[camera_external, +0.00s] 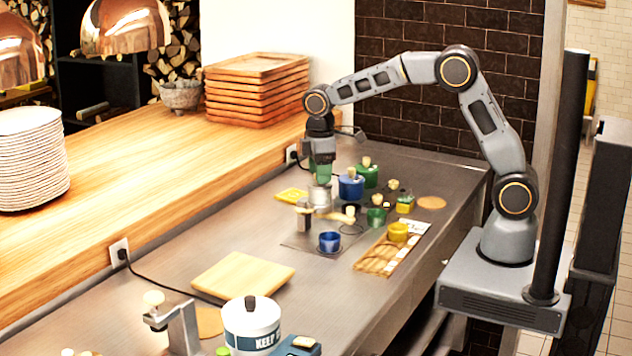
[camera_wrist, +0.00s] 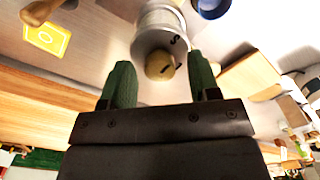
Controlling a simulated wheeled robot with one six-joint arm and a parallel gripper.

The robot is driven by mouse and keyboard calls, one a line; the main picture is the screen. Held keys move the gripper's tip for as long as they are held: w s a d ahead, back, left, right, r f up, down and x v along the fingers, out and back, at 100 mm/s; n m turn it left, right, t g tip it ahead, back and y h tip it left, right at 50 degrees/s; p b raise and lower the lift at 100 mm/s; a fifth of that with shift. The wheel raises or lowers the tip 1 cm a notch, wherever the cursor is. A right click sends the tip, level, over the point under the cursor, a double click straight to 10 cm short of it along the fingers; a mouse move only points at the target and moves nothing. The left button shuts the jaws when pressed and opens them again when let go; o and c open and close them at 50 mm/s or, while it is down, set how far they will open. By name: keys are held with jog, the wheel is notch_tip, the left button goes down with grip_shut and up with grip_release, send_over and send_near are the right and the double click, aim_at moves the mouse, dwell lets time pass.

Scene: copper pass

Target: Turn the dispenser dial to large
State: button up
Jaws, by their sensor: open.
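The dispenser appears to be the pale metal cylinder (camera_external: 319,196) standing under my gripper in the external view. In the wrist view its body (camera_wrist: 160,20) shows at top centre, with a dark letter S and other small dark marks around a round tan dial (camera_wrist: 160,66). The dial's setting cannot be told. My gripper (camera_external: 321,172) points down over the dispenser. In the wrist view its two green fingers (camera_wrist: 162,84) are apart, one on each side of the dial, with nothing held. Whether they touch the dial cannot be told.
A blue pot (camera_external: 351,188) and a green pot (camera_external: 367,174) stand close right of the gripper. A yellow card (camera_external: 292,195) lies to its left. A small blue cup (camera_external: 330,242) and a wooden tray (camera_external: 376,262) are nearer. The counter left of the wooden board (camera_external: 243,274) is mostly clear.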

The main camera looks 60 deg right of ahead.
jog(key=shift+f, duration=0.3)
jog(key=c, duration=0.9)
